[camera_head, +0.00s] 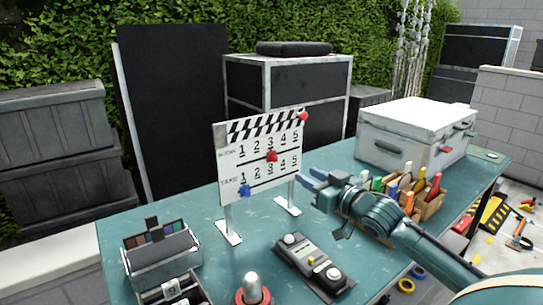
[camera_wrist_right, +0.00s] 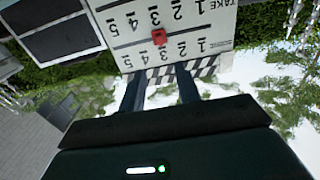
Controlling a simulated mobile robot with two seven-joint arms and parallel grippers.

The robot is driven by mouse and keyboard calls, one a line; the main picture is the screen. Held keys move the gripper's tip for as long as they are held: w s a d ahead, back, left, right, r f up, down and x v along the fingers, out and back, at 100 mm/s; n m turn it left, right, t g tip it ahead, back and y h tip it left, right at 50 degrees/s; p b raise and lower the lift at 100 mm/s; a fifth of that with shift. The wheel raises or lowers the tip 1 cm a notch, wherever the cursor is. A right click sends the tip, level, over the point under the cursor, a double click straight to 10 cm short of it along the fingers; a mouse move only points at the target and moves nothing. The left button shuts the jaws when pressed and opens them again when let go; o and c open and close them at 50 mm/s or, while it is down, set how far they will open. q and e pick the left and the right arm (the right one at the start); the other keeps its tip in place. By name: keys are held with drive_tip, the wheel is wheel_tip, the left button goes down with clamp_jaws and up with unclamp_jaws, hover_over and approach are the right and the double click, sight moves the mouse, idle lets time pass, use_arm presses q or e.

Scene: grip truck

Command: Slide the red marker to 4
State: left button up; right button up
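The white clapperboard (camera_head: 234,165) stands upright on two feet on the teal table. Its red marker (camera_head: 271,156) sits on the upper slot, under or very near the 3 of the upper number row. In the right wrist view the board is upside down, with the red marker (camera_wrist_right: 159,36) just beyond the fingers. A blue marker (camera_head: 245,190) sits under the 1 of the lower row. My right gripper (camera_head: 311,180) is to the right of the board, its fingers pointing towards it. The fingers are apart, with nothing between them (camera_wrist_right: 161,88). My left gripper is out of view.
A black-and-silver device (camera_head: 312,268) and a red-based knob (camera_head: 253,290) lie in front of the board. A case of colour swatches (camera_head: 160,252) is at left. A wooden box of markers (camera_head: 432,208) and a white case (camera_head: 415,133) stand at right.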

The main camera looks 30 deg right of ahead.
sight(276, 157)
drive_tip(key=w, duration=0.4)
drive_tip(key=w+p, duration=0.1)
drive_tip(key=w, duration=0.3)
drive_tip(key=w+a+p, duration=0.1)
drive_tip(key=w, duration=0.3)
drive_tip(key=shift+w, duration=0.2)
drive_tip(key=shift+c, duration=0.4)
clamp_jaws()
